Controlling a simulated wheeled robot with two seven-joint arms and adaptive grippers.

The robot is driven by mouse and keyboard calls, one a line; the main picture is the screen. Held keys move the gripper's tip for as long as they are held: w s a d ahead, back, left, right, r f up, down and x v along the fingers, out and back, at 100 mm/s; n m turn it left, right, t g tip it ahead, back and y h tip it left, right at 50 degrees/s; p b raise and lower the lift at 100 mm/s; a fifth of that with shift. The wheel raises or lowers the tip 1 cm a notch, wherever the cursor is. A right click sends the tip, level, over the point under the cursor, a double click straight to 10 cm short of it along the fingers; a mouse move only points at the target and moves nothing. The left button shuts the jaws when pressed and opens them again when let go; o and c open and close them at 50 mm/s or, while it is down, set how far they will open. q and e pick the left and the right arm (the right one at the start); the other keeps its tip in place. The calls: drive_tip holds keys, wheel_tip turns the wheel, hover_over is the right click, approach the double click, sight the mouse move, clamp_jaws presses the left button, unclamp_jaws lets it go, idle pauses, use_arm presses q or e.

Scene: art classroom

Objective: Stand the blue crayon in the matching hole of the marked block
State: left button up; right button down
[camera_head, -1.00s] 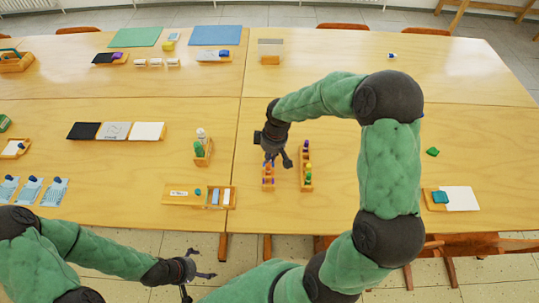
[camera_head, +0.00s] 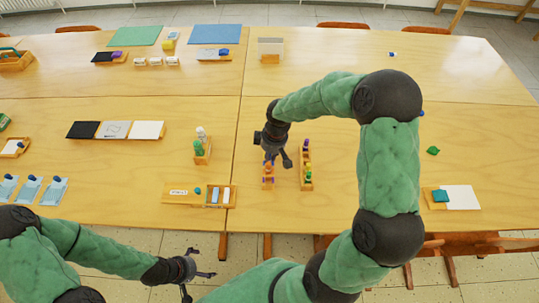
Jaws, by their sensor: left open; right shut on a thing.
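Two narrow wooden blocks with small coloured crayons stand on the table at the middle. The left block (camera_head: 268,184) has orange and purple pieces showing. The right block (camera_head: 305,184) holds a row of purple, yellow, green and orange pieces. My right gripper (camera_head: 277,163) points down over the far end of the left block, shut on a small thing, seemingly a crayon. Its colour is hidden by the fingers, and I cannot make out the blue crayon or the block's marking. My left gripper (camera_head: 197,283) is open and empty, low at the front, off the table's near edge.
A wooden tray (camera_head: 170,199) with a label lies left of the blocks. A small rack (camera_head: 203,159) with bottles stands behind it. A green lump (camera_head: 433,151) lies at the right. The table between the right block and my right arm is clear.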

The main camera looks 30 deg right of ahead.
idle(0.4)
drive_tip(key=c, duration=1.1)
unclamp_jaws()
drive_tip(key=shift+c, duration=0.2)
drive_tip(key=shift+o, duration=1.2)
drive_tip(key=shift+r+p, duration=2.45)
drive_tip(key=shift+r, duration=0.5)
